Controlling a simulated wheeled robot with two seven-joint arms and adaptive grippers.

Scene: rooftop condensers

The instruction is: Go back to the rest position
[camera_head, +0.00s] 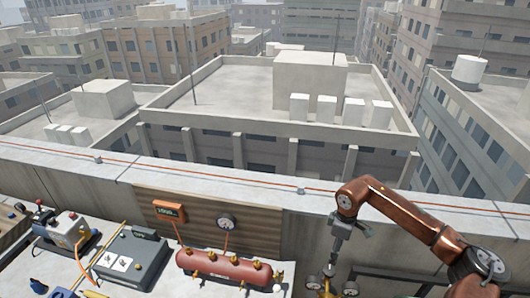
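My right arm, copper-brown, comes in from the right edge and bends down at its wrist. Its grey gripper (331,268) points down at the bottom of the view, just above a small brass-coloured fitting (323,287). The fingers are too small to tell whether they are open or shut, or whether they touch the fitting. No held object can be made out. My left arm and gripper are not in view.
A red cylindrical tank (222,268) with brass valves lies left of the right gripper. Behind it are a round gauge (226,222) and an orange display (169,211) on a wooden board. A grey case (130,258) is further left. A concrete parapet (250,187) runs behind.

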